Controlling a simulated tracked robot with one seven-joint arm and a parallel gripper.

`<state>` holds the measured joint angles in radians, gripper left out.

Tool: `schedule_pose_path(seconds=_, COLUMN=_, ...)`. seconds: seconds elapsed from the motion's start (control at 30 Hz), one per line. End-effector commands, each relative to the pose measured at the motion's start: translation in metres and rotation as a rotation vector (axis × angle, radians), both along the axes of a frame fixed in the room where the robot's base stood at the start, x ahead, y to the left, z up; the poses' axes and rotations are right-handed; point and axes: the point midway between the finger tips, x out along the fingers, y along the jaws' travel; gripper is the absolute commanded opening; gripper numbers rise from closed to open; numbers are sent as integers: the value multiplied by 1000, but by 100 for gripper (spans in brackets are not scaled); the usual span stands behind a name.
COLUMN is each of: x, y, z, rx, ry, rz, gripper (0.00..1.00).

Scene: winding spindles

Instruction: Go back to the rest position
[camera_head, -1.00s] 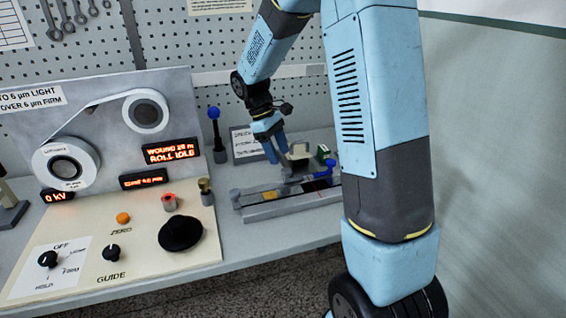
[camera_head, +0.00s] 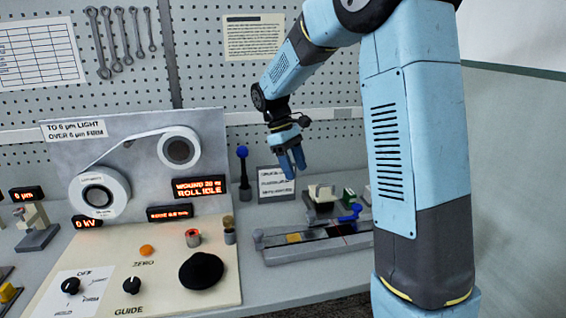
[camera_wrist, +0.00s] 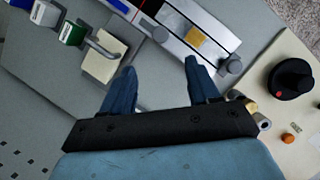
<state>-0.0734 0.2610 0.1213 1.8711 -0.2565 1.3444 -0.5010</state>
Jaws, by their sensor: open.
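My gripper (camera_head: 292,163) hangs from my blue arm above the back of the bench, fingers pointing down, in the head view. In the wrist view my gripper (camera_wrist: 158,82) shows two blue fingers well apart, with nothing between them. A grey fixture with a rail (camera_head: 310,250) lies on the bench below and to the right of it. A cream block (camera_head: 321,193) stands behind that rail, apart from the fingers.
A winding panel (camera_head: 140,250) with two rolls, knobs and lit displays stands to the left. A blue-topped post (camera_head: 242,170) and a small placard (camera_head: 277,184) stand close to my gripper. A pegboard (camera_head: 200,60) with wrenches backs the bench.

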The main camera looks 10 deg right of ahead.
Motion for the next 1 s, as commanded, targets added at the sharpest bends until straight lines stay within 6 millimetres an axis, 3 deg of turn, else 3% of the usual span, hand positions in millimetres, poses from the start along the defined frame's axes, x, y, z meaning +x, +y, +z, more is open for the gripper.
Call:
schedule_pose_path(seconds=0.17, x=-18, y=-5, z=19, rx=10, ry=-62, rz=-46, gripper=60)
schedule_pose_path(seconds=0.6, x=-104, y=-23, z=76, rx=82, ry=-334, rz=-268, gripper=60)
schedule_pose_path(seconds=1.0, x=-185, y=-35, z=100, rx=181, ry=-570, rz=-481, gripper=60)
